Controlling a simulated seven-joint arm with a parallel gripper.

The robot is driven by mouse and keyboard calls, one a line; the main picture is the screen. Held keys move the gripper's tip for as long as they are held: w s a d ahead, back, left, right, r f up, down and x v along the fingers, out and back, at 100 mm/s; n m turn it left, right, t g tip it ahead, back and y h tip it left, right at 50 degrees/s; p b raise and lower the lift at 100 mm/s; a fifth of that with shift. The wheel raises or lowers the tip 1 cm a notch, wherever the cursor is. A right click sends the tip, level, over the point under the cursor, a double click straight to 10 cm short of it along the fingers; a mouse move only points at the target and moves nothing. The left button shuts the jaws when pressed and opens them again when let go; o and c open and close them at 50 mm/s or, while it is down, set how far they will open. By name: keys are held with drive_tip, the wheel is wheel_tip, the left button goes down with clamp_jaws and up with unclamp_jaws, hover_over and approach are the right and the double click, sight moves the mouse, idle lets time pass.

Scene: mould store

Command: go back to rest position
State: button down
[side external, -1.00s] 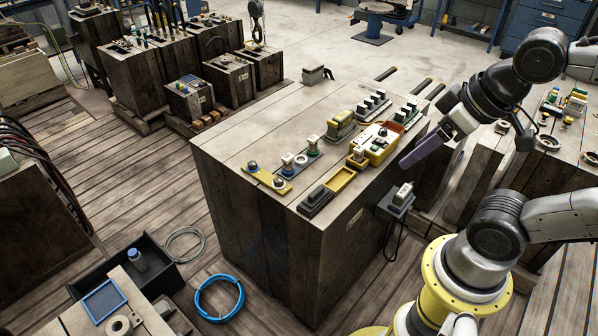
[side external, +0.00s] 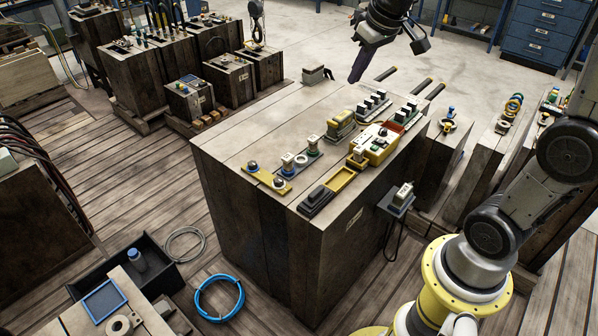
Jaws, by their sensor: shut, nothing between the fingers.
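My gripper (side external: 357,70) is near the top of the side external view, its purple fingers pointing down and slightly left. It appears above the far edge of the large wooden block (side external: 255,130). The fingers look closed together and hold nothing visible. Its exact height above the block cannot be told from this one view.
The block's top carries a yellow box (side external: 375,150), a yellow tray (side external: 341,180), a black connector (side external: 316,200) and rows of small fittings. A grey clamp (side external: 313,75) sits at the far edge. Blue cabinets (side external: 540,30) stand behind. Blue hose (side external: 219,298) lies on the floor.

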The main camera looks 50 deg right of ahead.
drive_tip(key=w+d+f+m+g, duration=0.2)
drive_tip(key=w+d+f, duration=0.35)
drive_tip(key=d, duration=0.25)
drive_tip(key=m+g+y, duration=0.1)
drive_tip(key=m+g, duration=0.1)
hover_over(375, 147)
wheel_tip(375, 147, down, 17)
drive_tip(key=shift+f, duration=2.95)
drive_tip(key=shift+f, duration=0.85)
drive_tip(key=shift+r, duration=3.5)
